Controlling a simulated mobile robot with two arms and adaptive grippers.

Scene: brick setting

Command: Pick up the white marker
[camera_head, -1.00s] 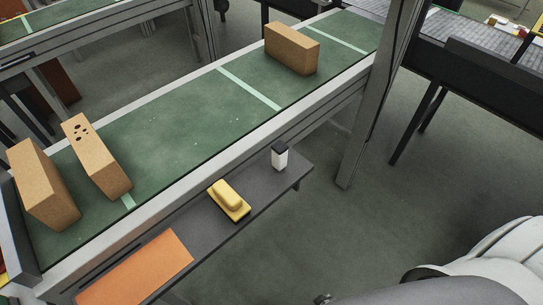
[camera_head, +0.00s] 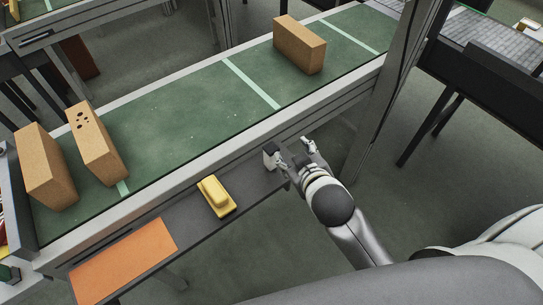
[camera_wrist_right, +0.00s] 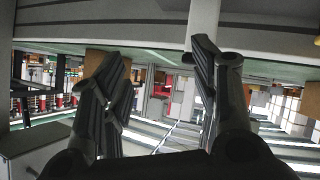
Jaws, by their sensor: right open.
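My right gripper (camera_head: 294,149) is open at that end of the shelf. Its left finger overlaps the marker in the head view; I cannot tell whether they touch. In the right wrist view, the two fingers (camera_wrist_right: 160,95) are spread with nothing clearly held between them. I cannot surely make out the marker there. My left gripper is not in view.
A yellow eraser-like block (camera_head: 216,195) and an orange sheet (camera_head: 124,262) lie on the shelf (camera_head: 188,240). Above is a green conveyor (camera_head: 180,125) with a raised rail and brown boxes (camera_head: 299,45). A grey post (camera_head: 400,80) stands right of my gripper.

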